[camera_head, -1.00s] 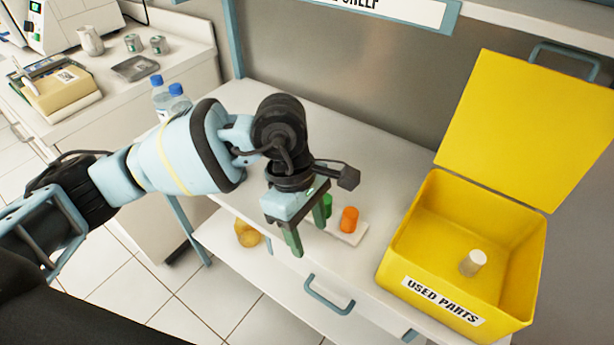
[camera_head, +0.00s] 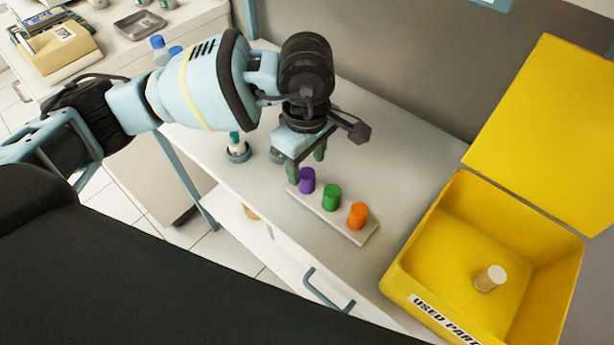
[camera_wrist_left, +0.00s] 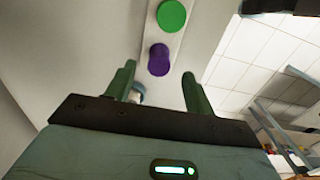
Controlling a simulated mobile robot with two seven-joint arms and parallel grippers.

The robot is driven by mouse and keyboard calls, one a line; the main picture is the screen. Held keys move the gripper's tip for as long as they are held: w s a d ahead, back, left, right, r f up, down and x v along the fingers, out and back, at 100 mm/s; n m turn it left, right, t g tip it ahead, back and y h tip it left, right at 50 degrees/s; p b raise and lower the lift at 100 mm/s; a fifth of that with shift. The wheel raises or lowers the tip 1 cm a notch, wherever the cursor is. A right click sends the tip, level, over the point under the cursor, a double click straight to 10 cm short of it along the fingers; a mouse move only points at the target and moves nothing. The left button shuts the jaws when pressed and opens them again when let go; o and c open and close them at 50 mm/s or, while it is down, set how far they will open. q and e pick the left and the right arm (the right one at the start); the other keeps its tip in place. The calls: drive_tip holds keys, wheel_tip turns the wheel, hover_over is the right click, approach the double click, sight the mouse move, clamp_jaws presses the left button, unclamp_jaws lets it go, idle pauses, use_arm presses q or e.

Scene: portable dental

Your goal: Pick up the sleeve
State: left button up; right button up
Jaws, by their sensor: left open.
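A purple cylinder (camera_head: 307,180), a green cylinder (camera_head: 331,198) and an orange cylinder (camera_head: 357,215) stand in a row on a white strip (camera_head: 340,228); the frames do not show which thing is the sleeve. My left gripper (camera_head: 306,163) is open and points down near the purple end of the row. In the left wrist view, the purple cylinder (camera_wrist_left: 159,60) and green cylinder (camera_wrist_left: 171,15) lie beyond the open fingers (camera_wrist_left: 158,85), and a small pale thing (camera_wrist_left: 137,94) shows partly hidden beside one finger. My right gripper is out of view.
A green-and-white item (camera_head: 236,142) stands in a round blue-grey holder (camera_head: 238,154) left of the gripper. A yellow open bin (camera_head: 440,250) labelled used parts, with a white cylinder (camera_head: 490,278) inside, stands at right. The counter (camera_head: 405,150) behind the row is clear.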

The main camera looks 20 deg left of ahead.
sight(307, 173)
use_arm(q)
drive_tip(key=shift+f, duration=0.45)
wheel_tip(307, 173, down, 4)
drive_tip(key=shift+w+f, duration=0.1)
drive_tip(key=shift+c, duration=0.7)
drive_tip(key=c, duration=0.9)
